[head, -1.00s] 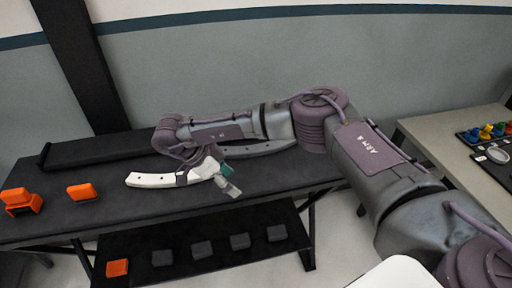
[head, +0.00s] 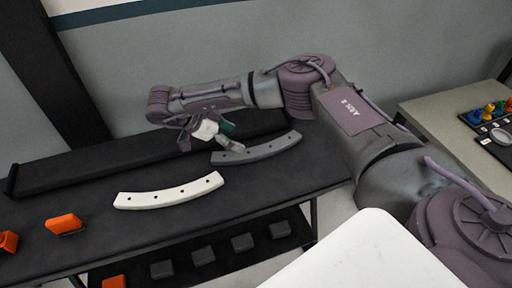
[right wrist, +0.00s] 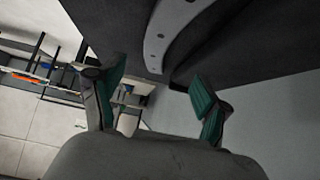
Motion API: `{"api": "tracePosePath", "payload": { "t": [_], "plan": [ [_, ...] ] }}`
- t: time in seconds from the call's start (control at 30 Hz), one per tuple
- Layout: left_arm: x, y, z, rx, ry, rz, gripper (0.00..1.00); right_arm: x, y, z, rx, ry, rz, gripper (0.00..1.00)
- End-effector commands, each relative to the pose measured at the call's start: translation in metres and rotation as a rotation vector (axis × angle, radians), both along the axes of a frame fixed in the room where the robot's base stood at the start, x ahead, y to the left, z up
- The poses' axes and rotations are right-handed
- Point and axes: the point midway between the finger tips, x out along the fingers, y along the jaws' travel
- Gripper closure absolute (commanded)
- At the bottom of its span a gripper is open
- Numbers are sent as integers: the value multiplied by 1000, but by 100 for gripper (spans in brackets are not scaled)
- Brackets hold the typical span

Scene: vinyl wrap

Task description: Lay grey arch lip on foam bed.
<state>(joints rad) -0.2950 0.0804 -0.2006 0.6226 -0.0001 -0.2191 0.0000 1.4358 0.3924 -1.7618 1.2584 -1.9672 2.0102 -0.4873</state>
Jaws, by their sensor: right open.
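The grey arch lip (head: 262,151) is a curved strip with several holes, lying on the dark bench top (head: 290,172). In the right wrist view the grey arch lip (right wrist: 160,42) shows beyond the fingertips. My right gripper (head: 228,137) is open at the lip's left end, with nothing between its green-padded fingers. It also shows in the right wrist view (right wrist: 155,92). I cannot tell whether it touches the lip. A white arch lip (head: 168,192) lies in front, to the left. I cannot tell which dark surface is the foam bed. My left gripper is not in view.
A long black raised piece (head: 95,168) runs along the bench's back edge. Orange blocks (head: 65,224) stand at the left. A lower shelf (head: 215,268) holds several dark blocks. A side table (head: 445,110) at the right carries small coloured items.

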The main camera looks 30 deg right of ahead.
Motion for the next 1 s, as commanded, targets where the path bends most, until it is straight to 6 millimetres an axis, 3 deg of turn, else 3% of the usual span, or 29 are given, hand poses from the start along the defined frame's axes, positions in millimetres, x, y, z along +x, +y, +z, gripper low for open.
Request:
{"api": "tracePosePath", "payload": {
  "t": [0.2, 0.37, 0.6, 0.77, 1.0],
  "plan": [
    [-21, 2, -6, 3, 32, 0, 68, -7, -26, -28, 1, 1, -1, 24],
    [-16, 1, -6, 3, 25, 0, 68, -9, -33, -34, 0, -1, -1, 24],
    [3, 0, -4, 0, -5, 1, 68, -21, -53, -58, 1, 3, -3, 24],
    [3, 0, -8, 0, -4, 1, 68, -22, -64, -70, 0, 1, -1, 24],
    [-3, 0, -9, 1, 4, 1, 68, -22, -66, -70, 1, -2, 0, 24]
  ]
}}
